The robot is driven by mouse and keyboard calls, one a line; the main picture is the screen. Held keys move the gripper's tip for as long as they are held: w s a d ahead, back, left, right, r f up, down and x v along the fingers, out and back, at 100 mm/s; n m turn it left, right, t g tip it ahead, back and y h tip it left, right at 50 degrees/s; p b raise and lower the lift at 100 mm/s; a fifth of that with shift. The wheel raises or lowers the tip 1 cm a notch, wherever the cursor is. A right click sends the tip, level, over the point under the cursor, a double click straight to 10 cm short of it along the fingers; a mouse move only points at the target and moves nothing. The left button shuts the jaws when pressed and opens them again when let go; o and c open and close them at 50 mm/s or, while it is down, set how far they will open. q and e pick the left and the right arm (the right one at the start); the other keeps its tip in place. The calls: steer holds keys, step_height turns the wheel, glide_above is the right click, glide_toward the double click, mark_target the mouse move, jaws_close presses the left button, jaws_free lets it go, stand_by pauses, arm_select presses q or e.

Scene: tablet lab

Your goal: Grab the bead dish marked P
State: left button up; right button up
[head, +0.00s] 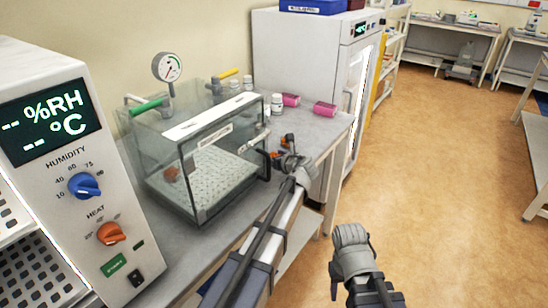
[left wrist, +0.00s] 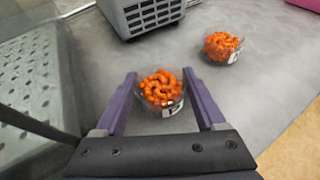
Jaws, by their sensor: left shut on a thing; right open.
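In the left wrist view, a small clear dish of orange beads (left wrist: 162,90) sits between the purple fingers of my left gripper (left wrist: 162,94), which is shut on it. The dish has a white label with a dark mark; I cannot read the letter surely. A second clear dish of orange beads (left wrist: 221,46) stands farther off to the right on the grey bench, apart from my gripper. In the head view, my left gripper (head: 283,158) is over the bench beside the glass chamber, with orange bits near its tips. My right gripper (head: 350,238) is open and empty, out over the floor.
The glass chamber (head: 202,211) stands close left of my left gripper. A grey slotted container (left wrist: 145,14) is just ahead of the held dish. Pink items (head: 324,108) and white bottles (head: 277,104) stand farther back. The humidity cabinet (head: 120,235) is at left.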

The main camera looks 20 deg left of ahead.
arm_select(q)
steer(key=shift+r, duration=0.1)
step_height(320, 180, up, 28)
steer(key=p, duration=2.8)
